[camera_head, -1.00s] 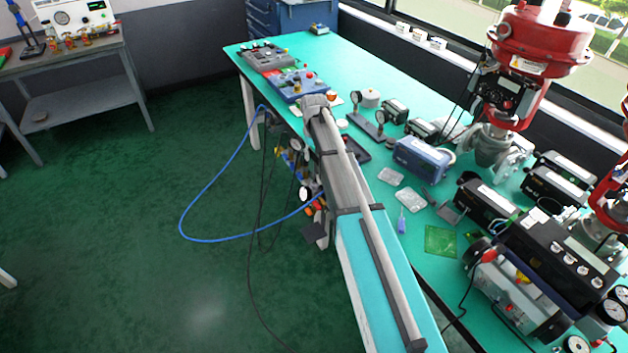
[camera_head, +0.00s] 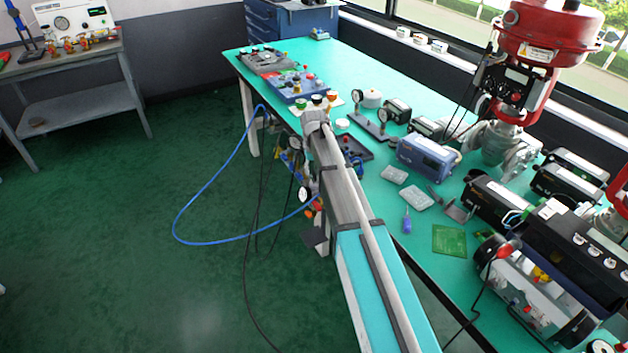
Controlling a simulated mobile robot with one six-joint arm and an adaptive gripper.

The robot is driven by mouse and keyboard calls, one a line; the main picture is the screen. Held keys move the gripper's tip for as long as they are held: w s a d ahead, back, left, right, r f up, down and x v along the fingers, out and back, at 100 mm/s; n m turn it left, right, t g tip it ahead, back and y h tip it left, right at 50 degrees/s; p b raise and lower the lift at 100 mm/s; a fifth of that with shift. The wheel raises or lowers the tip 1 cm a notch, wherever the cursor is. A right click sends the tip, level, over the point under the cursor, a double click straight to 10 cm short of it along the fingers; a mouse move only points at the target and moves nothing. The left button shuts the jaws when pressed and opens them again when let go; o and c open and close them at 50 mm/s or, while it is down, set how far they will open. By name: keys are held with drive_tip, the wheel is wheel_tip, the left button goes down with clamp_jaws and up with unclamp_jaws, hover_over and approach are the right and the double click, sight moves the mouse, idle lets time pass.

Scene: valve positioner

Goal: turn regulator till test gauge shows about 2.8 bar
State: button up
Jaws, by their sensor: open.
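Several small round gauges with white faces (camera_head: 304,193) and regulator-like fittings in blue, orange and red hang at the bench's left edge, beside my arm. Another white-faced gauge (camera_head: 296,143) shows just above them. The dials are too small to read, and I cannot tell which is the test gauge. My arm covers part of this group, so the regulator knob cannot be made out with certainty. My arm reaches from the bottom of the picture up to this edge. My gripper's fingers are hidden behind the arm, and no contact with a knob can be seen.
A blue hose (camera_head: 175,225) and black cables hang to the floor left of my arm. On the green bench (camera_head: 375,75) stand a blue instrument (camera_head: 428,157), a dark tray (camera_head: 356,150) and a red valve actuator (camera_head: 545,35). Open floor lies at left.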

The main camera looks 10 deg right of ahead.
drive_tip(key=shift+f+b, duration=1)
drive_tip(key=shift+f, duration=0.25)
clamp_jaws()
